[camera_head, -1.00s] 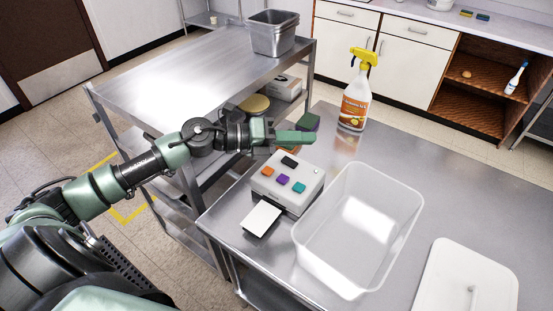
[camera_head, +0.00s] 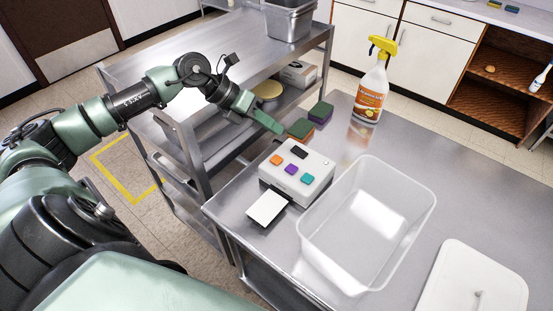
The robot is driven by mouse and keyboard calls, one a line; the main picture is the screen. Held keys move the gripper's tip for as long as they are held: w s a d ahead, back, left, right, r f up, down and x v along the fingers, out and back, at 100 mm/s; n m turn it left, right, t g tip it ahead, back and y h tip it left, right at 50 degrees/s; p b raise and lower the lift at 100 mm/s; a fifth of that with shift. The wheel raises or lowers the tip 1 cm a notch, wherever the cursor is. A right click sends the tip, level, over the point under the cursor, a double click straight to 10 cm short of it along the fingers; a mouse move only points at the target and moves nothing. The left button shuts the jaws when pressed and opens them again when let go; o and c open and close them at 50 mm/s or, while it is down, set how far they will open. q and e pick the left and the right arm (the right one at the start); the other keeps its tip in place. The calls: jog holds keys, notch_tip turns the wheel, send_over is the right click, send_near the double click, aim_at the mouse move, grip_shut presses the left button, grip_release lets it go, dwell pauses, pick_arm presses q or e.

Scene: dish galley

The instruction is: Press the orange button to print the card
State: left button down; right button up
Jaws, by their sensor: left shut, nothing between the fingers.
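The white button box (camera_head: 306,188) stands on the metal table. On its top are an orange button (camera_head: 277,160), a purple button (camera_head: 291,169), a teal button (camera_head: 307,178) and a black button (camera_head: 299,152). A white card (camera_head: 267,207) sticks out at the box's front left. My left gripper (camera_head: 277,127) is shut and empty, its tip pointing down and right above and behind the box, apart from the orange button in the picture. My right gripper is not in view.
A clear plastic bin (camera_head: 320,262) stands right of the box. Green-topped sponges (camera_head: 320,111) lie behind it, near an orange-labelled spray bottle (camera_head: 369,95). A white lid (camera_head: 465,285) lies at the front right. A metal cart (camera_head: 150,75) stands to the left.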

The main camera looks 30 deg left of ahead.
aim_at(273, 159)
pick_arm(q)
notch_tip(273, 159, down, 8)
jog(key=b, duration=0.4)
jog(key=shift+b, duration=0.35)
dwell(1.5)
jog(key=shift+f+b, duration=0.35)
jog(key=shift+b, duration=0.05)
